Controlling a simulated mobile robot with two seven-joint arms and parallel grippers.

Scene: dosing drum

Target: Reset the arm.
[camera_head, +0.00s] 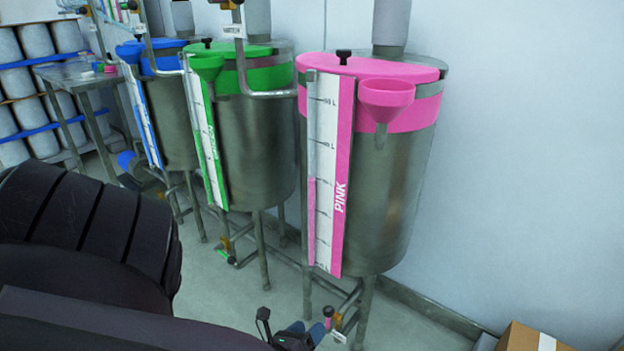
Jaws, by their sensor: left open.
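My left arm comes in dark and large from the lower left. Its gripper (292,330) is small and partly cut off at the bottom edge, low in front of the pink drum (385,200). The gripper is open, and I see nothing between its fingers. My right gripper is not in view.
A green-lidded drum (258,150) and a blue-lidded drum (170,110) stand further left on legs joined by pipes. A metal table (75,75) and shelves of white containers (38,40) stand at the far left. A cardboard box (525,338) sits at lower right.

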